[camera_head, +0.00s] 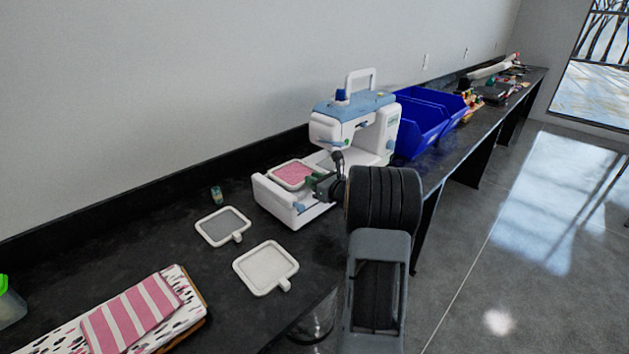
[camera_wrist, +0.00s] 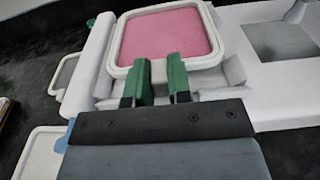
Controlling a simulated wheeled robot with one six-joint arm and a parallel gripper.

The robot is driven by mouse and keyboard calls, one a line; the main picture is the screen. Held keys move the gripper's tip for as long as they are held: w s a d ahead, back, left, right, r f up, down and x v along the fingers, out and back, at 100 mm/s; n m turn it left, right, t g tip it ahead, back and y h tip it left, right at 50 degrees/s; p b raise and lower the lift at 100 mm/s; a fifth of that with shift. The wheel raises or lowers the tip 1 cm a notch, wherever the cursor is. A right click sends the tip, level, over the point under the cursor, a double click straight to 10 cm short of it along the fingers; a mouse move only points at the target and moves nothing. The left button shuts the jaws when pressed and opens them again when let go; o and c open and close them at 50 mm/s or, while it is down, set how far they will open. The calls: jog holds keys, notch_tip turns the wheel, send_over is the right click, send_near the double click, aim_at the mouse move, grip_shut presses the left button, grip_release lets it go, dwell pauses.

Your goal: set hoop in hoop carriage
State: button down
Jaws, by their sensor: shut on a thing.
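A white square hoop with pink fabric (camera_head: 292,174) is at the left part of the white and blue embroidery machine (camera_head: 349,130). In the wrist view the pink hoop (camera_wrist: 167,36) lies over the machine's white carriage area (camera_wrist: 88,75). My gripper (camera_wrist: 160,80) has green fingers shut on the hoop's near tab. In the head view my gripper (camera_head: 318,184) reaches the hoop from the right. Whether the hoop touches or is seated in the carriage cannot be told; its underside is hidden.
A grey-filled hoop (camera_head: 223,227) and a white-filled hoop (camera_head: 266,268) lie on the black counter left of the machine. A small green spool (camera_head: 216,194) stands behind them. Folded fabrics (camera_head: 132,315) lie at front left. Blue bins (camera_head: 425,120) stand right of the machine.

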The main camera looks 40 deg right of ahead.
jog(key=c, duration=1.1)
grip_release()
jog(key=shift+o, duration=0.2)
jog(key=shift+s+r+p, duration=0.1)
jog(key=shift+r+p, duration=0.15)
jog(key=shift+p, duration=0.15)
jog(key=v, duration=1.1)
jog(key=s+a+f+n+g+y, duration=0.1)
jog(key=s+a+n+g+y, duration=0.1)
jog(key=a+n+g, duration=0.55)
jog(key=s+a+f+n+g+y, duration=0.1)
jog(key=s+a+n+g+y, duration=0.15)
jog(key=a+n, duration=0.9)
jog(key=s+a+f+n+g+h, duration=0.1)
jog(key=s+a+n+g+h, duration=0.2)
jog(key=s+a+n+h, duration=0.4)
jog(key=s+a+n, duration=0.2)
jog(key=s+n, duration=0.1)
jog(key=n, duration=0.5)
jog(key=shift+g, duration=0.3)
